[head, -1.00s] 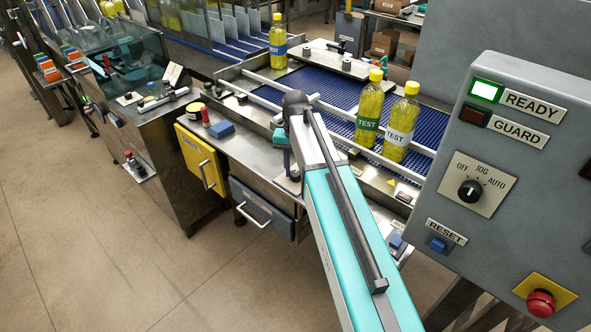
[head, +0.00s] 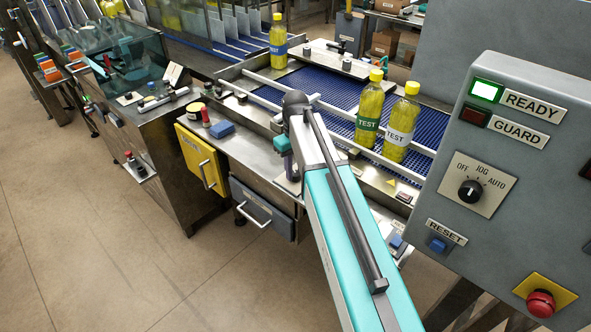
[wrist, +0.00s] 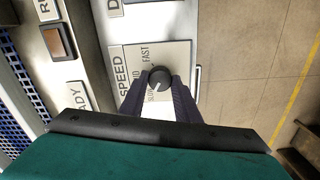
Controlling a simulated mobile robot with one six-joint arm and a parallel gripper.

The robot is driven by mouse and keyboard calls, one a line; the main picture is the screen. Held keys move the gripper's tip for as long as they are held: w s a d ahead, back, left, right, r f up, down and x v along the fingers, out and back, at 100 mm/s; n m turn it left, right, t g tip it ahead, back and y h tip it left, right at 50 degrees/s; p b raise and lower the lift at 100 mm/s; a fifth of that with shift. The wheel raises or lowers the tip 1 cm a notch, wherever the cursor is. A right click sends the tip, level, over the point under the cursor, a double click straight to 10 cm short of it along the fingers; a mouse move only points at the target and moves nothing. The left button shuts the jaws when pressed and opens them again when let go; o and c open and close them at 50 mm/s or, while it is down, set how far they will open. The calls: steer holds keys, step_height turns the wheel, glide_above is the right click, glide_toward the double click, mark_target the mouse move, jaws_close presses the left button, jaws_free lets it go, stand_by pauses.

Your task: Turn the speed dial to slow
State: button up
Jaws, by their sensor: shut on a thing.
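The speed dial (wrist: 160,76) is a small dark round knob on a pale plate (wrist: 178,52) marked SPEED, with FAST above it in the wrist view and SLOW, partly covered, below it. My gripper (wrist: 160,86) has its two dark fingers on either side of the knob, shut on it. A light pointer mark shows on the knob, but it is too small to read its setting surely.
A grey control box (head: 530,150) stands at the right with a mode switch (head: 470,191) and a red stop button (head: 541,303). Yellow test bottles (head: 369,108) stand on the blue conveyor (head: 330,92) behind my arm. Open floor lies at the left.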

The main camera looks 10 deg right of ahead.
mark_target(295, 173)
steer(key=shift+w+r+n, duration=0.15)
steer(key=shift+n, duration=0.15)
steer(key=o, duration=1)
steer(key=shift+o, duration=0.2)
step_height(295, 173, up, 14)
steer(key=b, duration=0.3)
steer(key=shift+f, duration=0.2)
stand_by(0.3)
